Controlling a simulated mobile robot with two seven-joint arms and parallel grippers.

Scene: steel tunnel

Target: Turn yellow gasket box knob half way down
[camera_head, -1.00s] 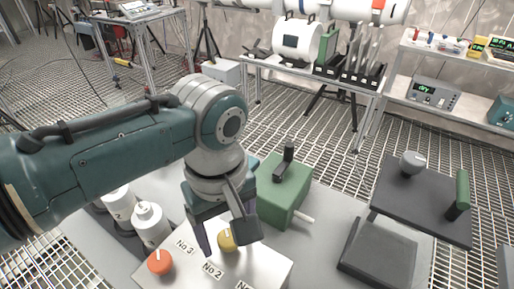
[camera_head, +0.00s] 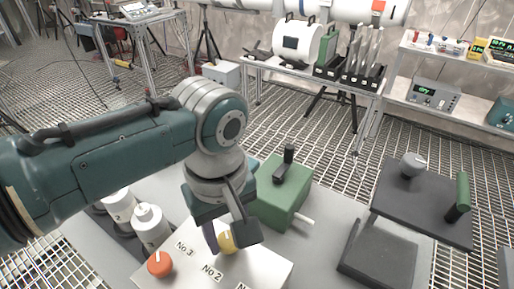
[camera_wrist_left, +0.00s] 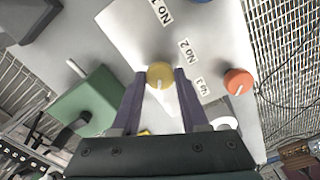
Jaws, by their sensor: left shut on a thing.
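The yellow knob (camera_head: 227,241) sits on top of a pale box (camera_head: 255,264), beside the label "No 2". My left gripper (camera_head: 226,244) comes down over it, with one finger on each side. In the left wrist view the same yellow knob (camera_wrist_left: 160,74) lies between the two dark fingertips of my left gripper (camera_wrist_left: 161,76), which is shut on it. A white mark on the knob points toward the gripper's palm in that view. Part of the knob is hidden by a finger in the head view. My right gripper is out of view.
An orange knob (camera_head: 160,264) is on the same box, to the left, by "No 3". A green box (camera_head: 283,192) with a black handle stands close behind my gripper. White canisters (camera_head: 151,226) stand at left. A dark stand (camera_head: 422,210) is at right.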

